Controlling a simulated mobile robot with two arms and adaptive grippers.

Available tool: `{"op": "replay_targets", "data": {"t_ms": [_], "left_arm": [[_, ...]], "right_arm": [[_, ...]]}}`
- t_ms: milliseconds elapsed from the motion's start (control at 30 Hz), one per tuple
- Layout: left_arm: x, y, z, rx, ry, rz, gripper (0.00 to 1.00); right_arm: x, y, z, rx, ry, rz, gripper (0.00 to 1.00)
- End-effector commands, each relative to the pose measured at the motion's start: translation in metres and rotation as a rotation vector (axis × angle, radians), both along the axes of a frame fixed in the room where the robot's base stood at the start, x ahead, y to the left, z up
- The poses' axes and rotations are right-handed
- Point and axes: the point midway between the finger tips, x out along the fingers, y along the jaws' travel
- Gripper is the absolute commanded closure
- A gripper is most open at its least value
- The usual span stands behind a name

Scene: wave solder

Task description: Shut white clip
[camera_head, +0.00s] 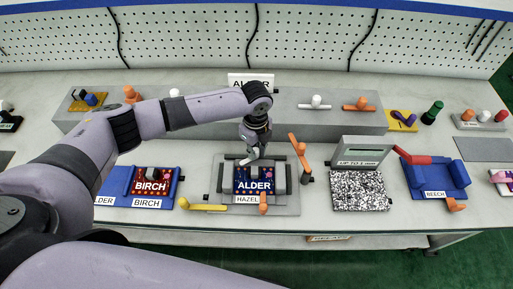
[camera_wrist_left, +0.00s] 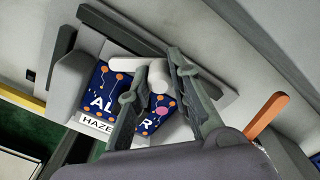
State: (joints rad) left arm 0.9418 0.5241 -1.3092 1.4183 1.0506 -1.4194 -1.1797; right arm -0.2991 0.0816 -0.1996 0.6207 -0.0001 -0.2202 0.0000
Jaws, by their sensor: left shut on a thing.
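The white clip (camera_head: 248,158) is at the back edge of the grey fixture (camera_head: 286,203) that holds the blue ALDER board (camera_head: 254,184). My left gripper (camera_head: 254,153) reaches down over the clip and is shut on it. In the left wrist view, the white clip (camera_wrist_left: 138,69) ends between the fingertips (camera_wrist_left: 166,65) of my left gripper. The blue board (camera_wrist_left: 104,82) is partly hidden behind one finger there. I cannot tell how far the clip is turned. My right gripper is not in view.
An orange lever (camera_head: 298,146) stands at the fixture's right, and an orange clip (camera_head: 263,203) is at its front. A yellow lever (camera_head: 206,207) lies front left. The BIRCH fixture (camera_head: 171,187) is left; a grey gauge box (camera_head: 366,150) is right. A raised grey ledge (camera_head: 330,122) runs behind.

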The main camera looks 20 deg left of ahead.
Motion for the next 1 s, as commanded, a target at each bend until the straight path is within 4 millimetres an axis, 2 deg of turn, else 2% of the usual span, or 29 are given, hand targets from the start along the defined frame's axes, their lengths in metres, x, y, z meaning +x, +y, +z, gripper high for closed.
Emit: {"op": "replay_targets", "data": {"t_ms": [33, 400, 1000], "left_arm": [[0.000, 0.000, 0.004, -0.001, 0.002, 0.040, 1.00], [0.007, 0.011, 0.005, 0.000, 0.000, 0.390, 1.00], [0.009, 0.029, 0.003, 0.001, 0.000, 0.897, 1.00]], "right_arm": [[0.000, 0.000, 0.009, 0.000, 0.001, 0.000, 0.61], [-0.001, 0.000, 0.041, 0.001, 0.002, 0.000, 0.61], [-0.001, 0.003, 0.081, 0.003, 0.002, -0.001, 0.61]]}}
